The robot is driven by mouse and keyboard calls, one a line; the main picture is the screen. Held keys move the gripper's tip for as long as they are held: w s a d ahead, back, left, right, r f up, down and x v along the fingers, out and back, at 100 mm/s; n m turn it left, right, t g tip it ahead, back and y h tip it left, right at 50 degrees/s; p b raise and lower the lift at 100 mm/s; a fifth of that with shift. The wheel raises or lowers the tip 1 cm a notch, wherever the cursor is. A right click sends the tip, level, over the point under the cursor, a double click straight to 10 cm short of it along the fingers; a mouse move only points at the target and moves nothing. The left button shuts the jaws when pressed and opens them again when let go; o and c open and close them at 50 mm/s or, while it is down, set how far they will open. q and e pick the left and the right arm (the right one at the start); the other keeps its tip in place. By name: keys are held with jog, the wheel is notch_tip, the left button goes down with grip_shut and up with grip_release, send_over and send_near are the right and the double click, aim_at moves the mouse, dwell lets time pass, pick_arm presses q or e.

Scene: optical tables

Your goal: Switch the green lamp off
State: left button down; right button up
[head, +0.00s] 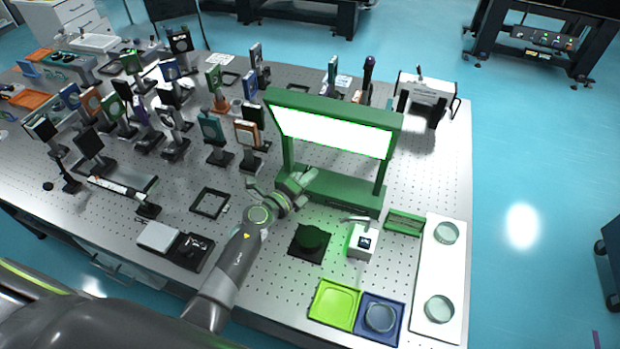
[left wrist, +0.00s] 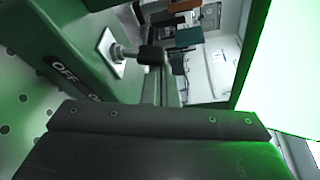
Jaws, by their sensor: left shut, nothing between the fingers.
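The green lamp (head: 390,117) stands on the optical table, a green frame with a bright white lit panel (head: 335,133) and a green base. My left gripper (head: 308,179) is shut and empty at the left part of the lamp's base, below the panel. In the left wrist view, the shut fingers (left wrist: 155,125) fill the bottom. Just beyond them is the lamp's toggle switch (left wrist: 150,55), a metal lever with a dark tip on a pale plate. An OFF label (left wrist: 64,72) is beside it; a second label is mostly hidden by the fingers. Contact with the lever cannot be told.
The optical table (head: 285,240) is crowded at left with mounted optics. In front of the lamp are a dark round part (head: 312,237), a white box (head: 361,242), a lime tray (head: 335,304), a blue tray (head: 394,331) and a white board with dishes (head: 442,270).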

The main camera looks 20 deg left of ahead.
pick_arm(q)
jog(key=n, duration=0.1)
jog(key=a+n+b, duration=0.1)
jog(key=n, duration=0.1)
jog(key=shift+a+r+t+h, duration=0.1)
jog(key=shift+r+t+h, duration=0.1)
jog(key=shift+t+h, duration=0.15)
jog(key=shift+a+r+n+t, duration=0.15)
jog(key=shift+n+t, duration=0.1)
jog(key=shift+n, duration=0.25)
jog(key=shift+a+r, duration=0.1)
jog(key=shift+a, duration=0.25)
jog(key=shift+d, duration=0.2)
